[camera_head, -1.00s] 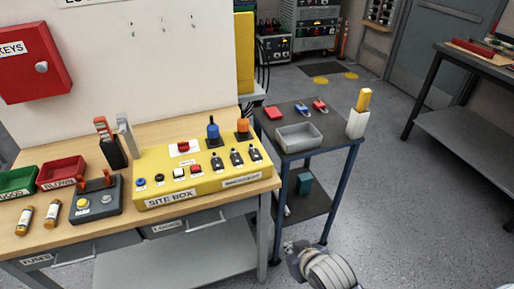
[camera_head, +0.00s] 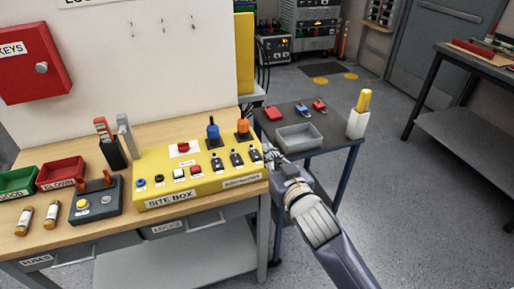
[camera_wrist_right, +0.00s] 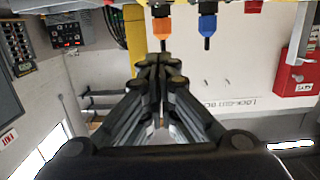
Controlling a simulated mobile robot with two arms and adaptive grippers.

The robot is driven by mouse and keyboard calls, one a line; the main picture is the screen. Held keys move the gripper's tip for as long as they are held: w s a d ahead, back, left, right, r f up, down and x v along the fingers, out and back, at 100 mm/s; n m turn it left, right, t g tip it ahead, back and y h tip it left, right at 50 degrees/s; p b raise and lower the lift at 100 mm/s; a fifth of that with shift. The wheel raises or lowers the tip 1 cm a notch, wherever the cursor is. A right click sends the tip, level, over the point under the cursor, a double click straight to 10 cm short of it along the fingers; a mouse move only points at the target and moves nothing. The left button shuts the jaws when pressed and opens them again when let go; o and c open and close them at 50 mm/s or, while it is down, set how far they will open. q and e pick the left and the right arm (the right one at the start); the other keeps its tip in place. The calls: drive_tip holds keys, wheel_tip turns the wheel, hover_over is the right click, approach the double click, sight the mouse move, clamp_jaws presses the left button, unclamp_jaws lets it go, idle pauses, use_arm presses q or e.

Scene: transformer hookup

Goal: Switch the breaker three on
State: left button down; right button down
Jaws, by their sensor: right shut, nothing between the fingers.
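The yellow site box (camera_head: 155,181) stands on the wooden workbench. Three small black breaker switches sit in a row on its right half: a left one (camera_head: 217,162), a middle one (camera_head: 236,159) and a right one (camera_head: 254,155). Their numbers and lever positions are too small to read. My right gripper (camera_head: 268,152) is just right of the box's right end, close to the right breaker and apparently apart from it. In the right wrist view its fingers (camera_wrist_right: 160,62) are shut and empty, and no breaker can be made out there. My left gripper is out of view.
A blue plug (camera_head: 213,131) and an orange plug (camera_head: 243,126) stand upright behind the breakers. A red button (camera_head: 183,146) and other buttons are on the box's left. A cart with a grey tray (camera_head: 299,137) stands right of the bench, behind my right arm.

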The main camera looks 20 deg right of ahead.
drive_tip(key=p, duration=0.1)
hover_over(257, 157)
drive_tip(key=shift+s+f, duration=0.35)
drive_tip(key=shift+f, duration=0.15)
drive_tip(key=f, duration=0.3)
drive_tip(key=shift+w+f, duration=0.15)
drive_tip(key=shift+w, duration=0.25)
drive_tip(key=shift+f, duration=0.45)
